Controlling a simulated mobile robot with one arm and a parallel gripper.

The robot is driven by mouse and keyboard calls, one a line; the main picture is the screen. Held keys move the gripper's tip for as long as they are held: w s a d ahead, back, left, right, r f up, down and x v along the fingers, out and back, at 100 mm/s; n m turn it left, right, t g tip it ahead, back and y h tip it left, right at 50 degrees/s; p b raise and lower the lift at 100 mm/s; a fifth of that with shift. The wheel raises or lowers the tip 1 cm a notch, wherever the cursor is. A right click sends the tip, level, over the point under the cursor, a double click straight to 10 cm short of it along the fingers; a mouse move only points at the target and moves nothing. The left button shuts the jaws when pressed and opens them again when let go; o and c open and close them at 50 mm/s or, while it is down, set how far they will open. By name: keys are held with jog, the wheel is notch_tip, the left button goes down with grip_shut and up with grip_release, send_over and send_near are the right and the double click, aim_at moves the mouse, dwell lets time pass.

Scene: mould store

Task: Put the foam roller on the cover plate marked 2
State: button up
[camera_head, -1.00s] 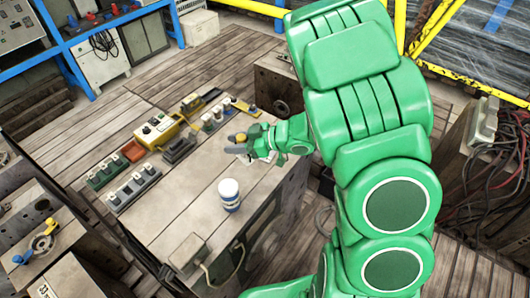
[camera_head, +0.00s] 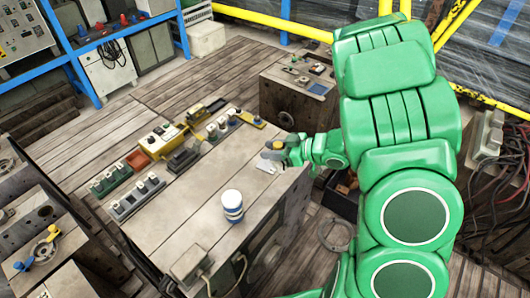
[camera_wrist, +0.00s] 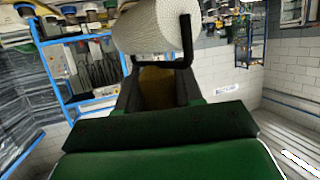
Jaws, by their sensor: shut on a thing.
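The foam roller (camera_wrist: 155,28) is a white, textured cylinder with a black bent wire frame, large at the top of the wrist view. My gripper (camera_wrist: 158,88) is shut on its yellowish handle. In the head view my gripper (camera_head: 290,151) is over the far right edge of the wooden-topped bench (camera_head: 195,212). The roller is small and partly hidden there. I cannot read a 2 on anything, so I cannot tell which thing is the cover plate marked 2.
A white and blue tub (camera_head: 232,206) stands on the bench. Switch boxes, including a yellow one (camera_head: 160,140), line its far left edge. Another block (camera_head: 286,101) with small items on top stands behind. The bench's middle is clear.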

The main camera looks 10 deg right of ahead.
jog(key=shift+w+a+f, duration=0.15)
jog(key=shift+w+f, duration=1.3)
jog(key=shift+w, duration=0.35)
jog(key=shift+w+a+f, duration=0.2)
jog(key=shift+w+f, duration=1.25)
jog(key=shift+w, duration=0.35)
jog(key=shift+w+a+f, duration=0.15)
jog(key=shift+w+f, duration=1.3)
jog(key=shift+w, duration=0.35)
jog(key=shift+f, duration=1.45)
jog(key=o, duration=1.1)
jog(key=shift+f, duration=0.1)
jog(key=shift+c, duration=0.2)
